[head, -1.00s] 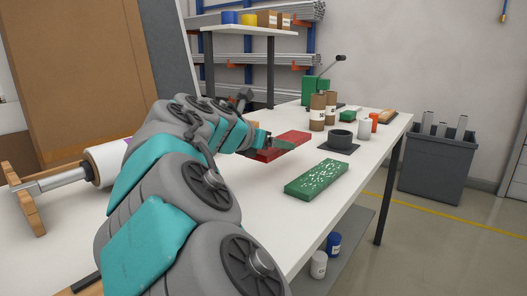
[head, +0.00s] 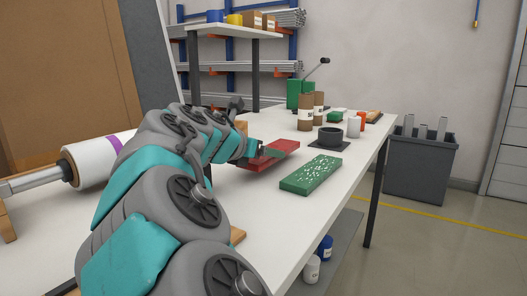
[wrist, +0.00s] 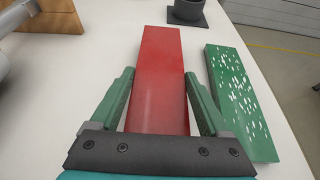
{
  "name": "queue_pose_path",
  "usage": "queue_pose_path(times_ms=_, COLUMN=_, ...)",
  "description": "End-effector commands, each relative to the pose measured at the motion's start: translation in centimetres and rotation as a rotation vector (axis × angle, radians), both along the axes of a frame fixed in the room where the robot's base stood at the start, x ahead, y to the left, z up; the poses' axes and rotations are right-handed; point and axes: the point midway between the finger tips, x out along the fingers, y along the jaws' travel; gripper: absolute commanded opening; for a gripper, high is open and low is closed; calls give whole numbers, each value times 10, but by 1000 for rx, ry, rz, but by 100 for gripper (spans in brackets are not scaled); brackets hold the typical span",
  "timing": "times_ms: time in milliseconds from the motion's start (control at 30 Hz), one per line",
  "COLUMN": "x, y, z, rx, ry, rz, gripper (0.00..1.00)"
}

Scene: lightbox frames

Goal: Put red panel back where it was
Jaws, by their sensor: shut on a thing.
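The red panel (head: 280,148) is a flat, long red block, held at its near end by my gripper (head: 254,151) over the white table. In the wrist view the red panel (wrist: 160,60) lies between the two green fingers of my gripper (wrist: 158,80) and points away from it. Whether its underside touches the table is hard to tell. A green panel with white specks (head: 311,174) lies flat on the table to the right of the red panel, with a gap between them; it also shows in the wrist view (wrist: 238,95).
A black cup on a dark square base (head: 330,138) stands beyond the panels. Brown canisters (head: 305,112), a white cup (head: 353,127) and an orange item (head: 362,119) stand farther back. A white roll (head: 92,160) is at left. A grey bin (head: 420,165) stands beyond the table's right edge.

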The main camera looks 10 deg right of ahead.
Motion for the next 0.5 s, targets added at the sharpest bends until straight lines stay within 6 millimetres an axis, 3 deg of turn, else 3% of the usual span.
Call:
queue_pose_path(times_ms=367, x=-1, y=-1, z=-11, rx=0, ry=4, rz=-3, gripper=11)
queue_pose_path(times_ms=400, x=0, y=-1, z=-11, rx=1, ry=5, rz=-3, gripper=81)
queue_pose_path(times_ms=500, x=0, y=-1, z=-12, rx=0, ry=5, rz=-3, gripper=92)
